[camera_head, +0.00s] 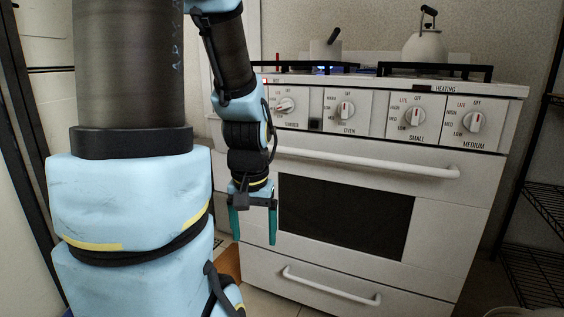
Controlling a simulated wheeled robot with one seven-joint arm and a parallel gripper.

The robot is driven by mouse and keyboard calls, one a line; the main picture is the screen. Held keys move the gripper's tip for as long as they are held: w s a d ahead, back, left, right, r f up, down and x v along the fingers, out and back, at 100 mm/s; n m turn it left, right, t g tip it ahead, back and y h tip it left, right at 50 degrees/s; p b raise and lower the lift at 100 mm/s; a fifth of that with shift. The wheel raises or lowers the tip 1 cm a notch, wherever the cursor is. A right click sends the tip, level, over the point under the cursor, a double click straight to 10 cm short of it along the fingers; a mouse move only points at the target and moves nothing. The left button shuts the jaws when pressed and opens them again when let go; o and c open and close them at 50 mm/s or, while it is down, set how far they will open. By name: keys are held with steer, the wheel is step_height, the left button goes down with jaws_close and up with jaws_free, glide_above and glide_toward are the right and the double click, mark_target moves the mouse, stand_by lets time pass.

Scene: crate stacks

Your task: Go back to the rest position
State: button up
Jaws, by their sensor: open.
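My gripper (253,222) hangs at the end of my arm with its two teal fingers pointing down. The fingers are apart and nothing is between them. It is in front of the left part of the white stove (237,262), beside the dark oven window (345,215). I cannot tell how far it is from the oven door. My large blue and black arm links fill the left of the view and hide what is behind them.
The stove has several knobs, an oven handle (370,163) and a drawer handle (330,287). A blue flame (324,70) burns under a pot (325,48). A white kettle (424,47) stands at the back right. A black wire rack (545,210) stands at the right edge.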

step_height(320, 180, up, 32)
steer(key=p, duration=3.2)
steer(key=shift+a+r+n, duration=0.2)
steer(key=shift+a+n, duration=0.1)
steer(key=shift+a, duration=0.15)
